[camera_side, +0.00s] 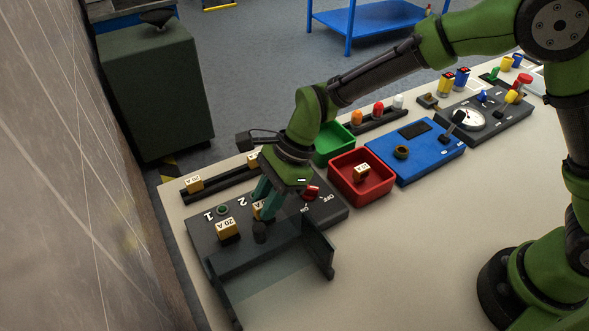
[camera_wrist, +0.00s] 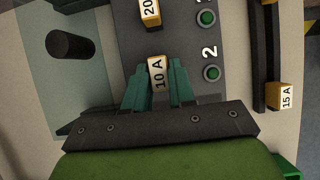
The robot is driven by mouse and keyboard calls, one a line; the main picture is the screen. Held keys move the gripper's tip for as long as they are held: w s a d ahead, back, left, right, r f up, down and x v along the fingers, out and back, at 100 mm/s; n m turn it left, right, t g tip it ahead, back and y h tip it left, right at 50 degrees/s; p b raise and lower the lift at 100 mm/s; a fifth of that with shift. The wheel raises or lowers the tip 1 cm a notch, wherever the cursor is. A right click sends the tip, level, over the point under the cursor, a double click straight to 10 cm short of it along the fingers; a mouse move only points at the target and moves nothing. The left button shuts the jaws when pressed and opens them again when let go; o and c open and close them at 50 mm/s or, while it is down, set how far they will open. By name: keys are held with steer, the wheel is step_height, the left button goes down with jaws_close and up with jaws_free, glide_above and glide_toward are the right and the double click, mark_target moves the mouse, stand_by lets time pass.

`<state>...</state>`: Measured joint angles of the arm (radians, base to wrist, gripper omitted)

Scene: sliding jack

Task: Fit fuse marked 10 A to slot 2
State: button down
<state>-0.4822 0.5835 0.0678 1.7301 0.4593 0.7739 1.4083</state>
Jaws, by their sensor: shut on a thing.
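My gripper (camera_wrist: 158,88) is shut on a yellow fuse with a white label marked 10 A (camera_wrist: 157,74). In the side view my gripper (camera_side: 263,202) is low over the dark fuse panel (camera_side: 245,255), and the fuse (camera_side: 257,211) is partly hidden by the fingers. The fuse is in line with the number 2 and its green lamp (camera_wrist: 212,73). I cannot tell whether it touches the slot or is seated in it. A fuse marked 20 A (camera_side: 228,229) stands in line with the number 1 (camera_side: 209,215).
A clear cover (camera_side: 318,248) with a dark knob (camera_wrist: 71,46) lies on the near side of the panel. A dark rack (camera_side: 222,184) behind holds a 15 A fuse (camera_wrist: 286,96). A red bin (camera_side: 340,186) with a fuse (camera_side: 361,173) stands to the right.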

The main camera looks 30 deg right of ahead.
steer(key=shift+f, duration=0.55)
steer(key=c, duration=0.9)
jaws_free()
steer(key=shift+o, duration=0.2)
steer(key=shift+r, duration=0.1)
steer(key=v, duration=1.6)
steer(key=shift+d+r, duration=0.2)
steer(key=shift+r, duration=0.15)
